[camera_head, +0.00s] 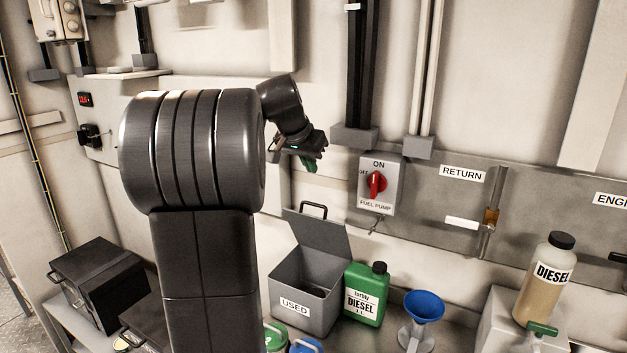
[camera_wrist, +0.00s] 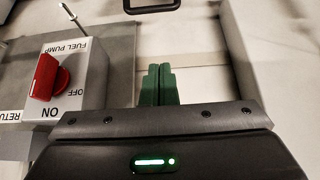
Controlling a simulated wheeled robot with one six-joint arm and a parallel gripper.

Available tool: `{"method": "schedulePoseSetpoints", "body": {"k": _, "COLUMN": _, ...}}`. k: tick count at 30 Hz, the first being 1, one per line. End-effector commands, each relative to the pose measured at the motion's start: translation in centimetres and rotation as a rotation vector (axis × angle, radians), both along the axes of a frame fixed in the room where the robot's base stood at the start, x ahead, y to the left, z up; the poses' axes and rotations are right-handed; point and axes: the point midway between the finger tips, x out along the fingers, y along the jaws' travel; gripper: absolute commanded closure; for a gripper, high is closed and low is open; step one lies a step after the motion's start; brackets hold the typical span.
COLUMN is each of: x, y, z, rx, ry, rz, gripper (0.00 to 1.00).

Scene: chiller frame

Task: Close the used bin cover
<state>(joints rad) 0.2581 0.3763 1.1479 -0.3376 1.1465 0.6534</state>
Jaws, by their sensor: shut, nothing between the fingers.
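The used bin (camera_head: 305,296) is a grey box with a "USED" label, standing on the bench at the lower middle of the head view. Its cover (camera_head: 318,232) is open, tilted up at the back, with a black handle (camera_head: 313,208) at its top edge. A black handle loop (camera_wrist: 152,4) shows at the top edge of the wrist view. My gripper (camera_head: 311,166) is raised above the bin, apart from the cover. Its green fingers (camera_wrist: 158,84) are shut together and empty in the wrist view.
A fuel pump switch box (camera_head: 379,184) with a red knob is on the wall right of my gripper. A green diesel can (camera_head: 366,294) stands beside the bin's right side. A blue funnel (camera_head: 423,307) and a diesel bottle (camera_head: 546,279) stand further right. A black box (camera_head: 97,281) is at left.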

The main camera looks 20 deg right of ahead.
Motion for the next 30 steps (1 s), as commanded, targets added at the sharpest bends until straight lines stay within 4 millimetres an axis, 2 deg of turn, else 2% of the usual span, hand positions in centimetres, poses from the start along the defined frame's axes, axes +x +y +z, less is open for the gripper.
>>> {"method": "schedulePoseSetpoints", "body": {"k": 5, "x": 0.6, "y": -0.8, "z": -0.8, "rx": -0.001, "ry": -0.004, "rz": -0.009, "gripper": 1.00}}
{"method": "schedulePoseSetpoints", "body": {"k": 18, "x": 3.8, "y": -4.5, "z": -8.4, "rx": 0.001, "ry": -0.001, "rz": -0.008, "gripper": 1.00}}
{"method": "schedulePoseSetpoints", "body": {"k": 24, "x": 2.0, "y": -2.2, "z": -8.6, "rx": -0.001, "ry": -0.005, "rz": -0.005, "gripper": 1.00}}
{"method": "schedulePoseSetpoints", "body": {"k": 30, "x": 1.3, "y": -1.4, "z": -9.0, "rx": 0.000, "ry": -0.005, "rz": -0.006, "gripper": 1.00}}
